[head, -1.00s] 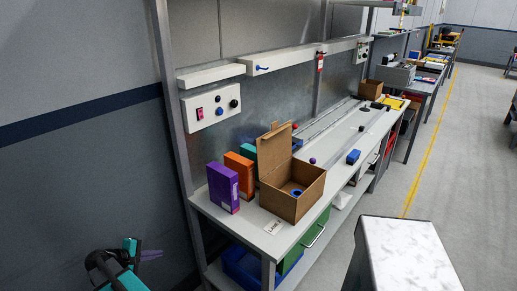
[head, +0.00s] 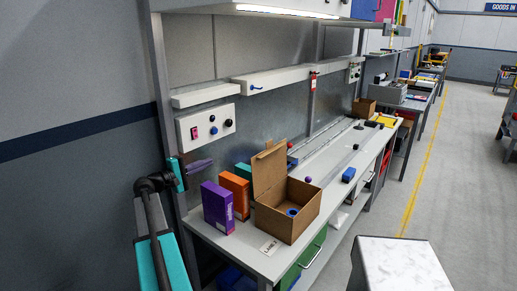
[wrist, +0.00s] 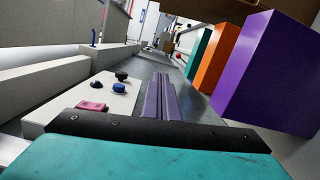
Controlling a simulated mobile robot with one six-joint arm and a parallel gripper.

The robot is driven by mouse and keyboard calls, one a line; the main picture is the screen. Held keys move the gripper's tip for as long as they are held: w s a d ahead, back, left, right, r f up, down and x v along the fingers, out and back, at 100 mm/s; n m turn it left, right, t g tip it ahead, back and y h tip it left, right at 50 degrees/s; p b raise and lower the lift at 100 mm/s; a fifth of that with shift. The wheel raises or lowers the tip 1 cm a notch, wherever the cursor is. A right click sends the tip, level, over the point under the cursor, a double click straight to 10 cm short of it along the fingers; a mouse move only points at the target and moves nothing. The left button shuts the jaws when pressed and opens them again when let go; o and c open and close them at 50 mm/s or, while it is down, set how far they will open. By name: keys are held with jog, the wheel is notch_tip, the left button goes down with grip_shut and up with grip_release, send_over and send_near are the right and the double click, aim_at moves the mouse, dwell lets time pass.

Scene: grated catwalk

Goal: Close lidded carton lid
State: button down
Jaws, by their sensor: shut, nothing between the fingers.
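The brown lidded carton (head: 287,222) stands on the workbench with its lid (head: 268,170) raised upright at its left side. A blue ring-like item (head: 292,212) shows inside it. My gripper (head: 208,163) is shut and empty, left of the carton and above the purple box, in front of the back panel. In the wrist view its purple fingers (wrist: 160,98) lie together, pointing along the bench. A brown surface (wrist: 215,9) at the top of the wrist view looks like part of the carton.
Purple (head: 217,207), orange (head: 236,192) and teal (wrist: 197,54) boxes stand left of the carton, near my gripper. A switch box (head: 206,127) is on the back panel. A label card (head: 269,247) lies before the carton.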

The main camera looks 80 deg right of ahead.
jog(key=s+d+r+m+g, duration=0.1)
jog(key=s+r, duration=0.1)
jog(key=s, duration=0.2)
jog(key=s+d+r+m+y, duration=0.1)
jog(key=s+r, duration=0.2)
jog(key=s, duration=0.2)
jog(key=shift+s+d+g, duration=0.3)
jog(key=shift+d+g, duration=0.1)
jog(key=shift+s+d, duration=0.1)
jog(key=s+d+p, duration=0.4)
jog(key=s+d, duration=0.1)
jog(key=s, duration=0.5)
jog(key=shift+r+p, duration=0.25)
jog(key=shift+p, duration=0.1)
jog(key=shift+d, duration=0.1)
